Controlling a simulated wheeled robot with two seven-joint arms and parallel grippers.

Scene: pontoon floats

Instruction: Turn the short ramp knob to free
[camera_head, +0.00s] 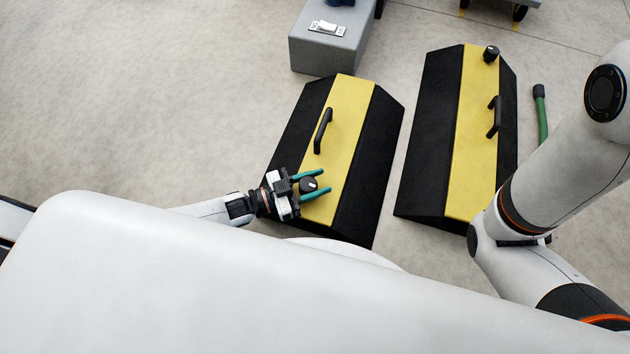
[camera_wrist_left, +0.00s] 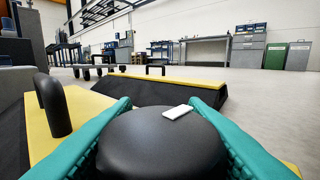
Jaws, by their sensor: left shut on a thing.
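The left ramp (camera_head: 352,105), which looks the shorter of the two, is black with a yellow top strip and a black bar handle (camera_head: 323,130). A round black knob (camera_head: 308,184) stands near the strip's close end. My left gripper (camera_head: 312,186) is shut on this knob, with one teal finger on each side. The left wrist view shows the black knob (camera_wrist_left: 160,145) large between both fingers. A white mark (camera_wrist_left: 177,112) lies on its top, toward the far side and right of centre. No label for the knob's positions is readable. My right gripper does not show.
A longer black and yellow ramp (camera_head: 470,130) stands to the right, with its own knob (camera_head: 491,54) and handle (camera_head: 494,117). A grey box (camera_head: 330,50) with a switch stands behind the left ramp. A green bar (camera_head: 542,115) lies right of the long ramp. The floor at left is clear.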

